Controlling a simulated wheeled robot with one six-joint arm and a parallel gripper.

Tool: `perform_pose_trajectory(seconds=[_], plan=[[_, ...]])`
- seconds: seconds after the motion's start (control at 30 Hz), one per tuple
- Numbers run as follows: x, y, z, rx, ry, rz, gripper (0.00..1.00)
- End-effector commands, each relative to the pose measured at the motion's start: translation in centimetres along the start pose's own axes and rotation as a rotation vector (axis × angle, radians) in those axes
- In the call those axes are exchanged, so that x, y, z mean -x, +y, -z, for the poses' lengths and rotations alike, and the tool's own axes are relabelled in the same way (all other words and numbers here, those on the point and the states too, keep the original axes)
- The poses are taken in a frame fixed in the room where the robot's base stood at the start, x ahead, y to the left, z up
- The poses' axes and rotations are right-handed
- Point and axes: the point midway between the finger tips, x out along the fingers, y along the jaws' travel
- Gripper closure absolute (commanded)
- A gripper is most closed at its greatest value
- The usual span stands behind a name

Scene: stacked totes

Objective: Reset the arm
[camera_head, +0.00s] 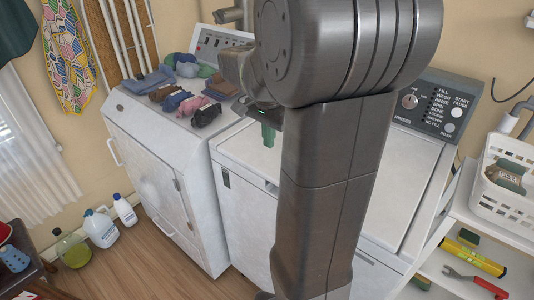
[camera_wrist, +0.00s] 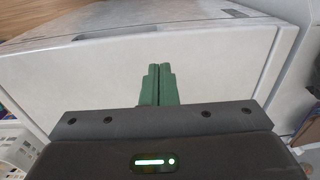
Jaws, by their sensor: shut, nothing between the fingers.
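My gripper (camera_head: 268,134) shows in the head view as green fingers pointing down over the white washer (camera_head: 242,152). In the wrist view its two green fingers (camera_wrist: 158,84) are together with nothing between them. The washer lid (camera_wrist: 200,52) fills most of the wrist view and looks closed. My arm stands in the middle of the head view and hides part of the washer.
A white dryer (camera_head: 140,130) at left carries several folded clothes (camera_head: 186,90). Bottles (camera_head: 101,228) stand on the floor at left.

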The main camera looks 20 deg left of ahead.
Motion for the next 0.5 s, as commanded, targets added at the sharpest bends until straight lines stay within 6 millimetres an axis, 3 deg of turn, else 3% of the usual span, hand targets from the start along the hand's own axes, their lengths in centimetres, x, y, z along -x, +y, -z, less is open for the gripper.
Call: perform_pose_trajectory(seconds=[0.2, 0.5], plan=[[3.0, -0.1, 0.1, 0.000, 0.001, 0.001, 1.00], [3.7, -0.1, 0.2, 0.000, 0.001, 0.000, 1.00]])
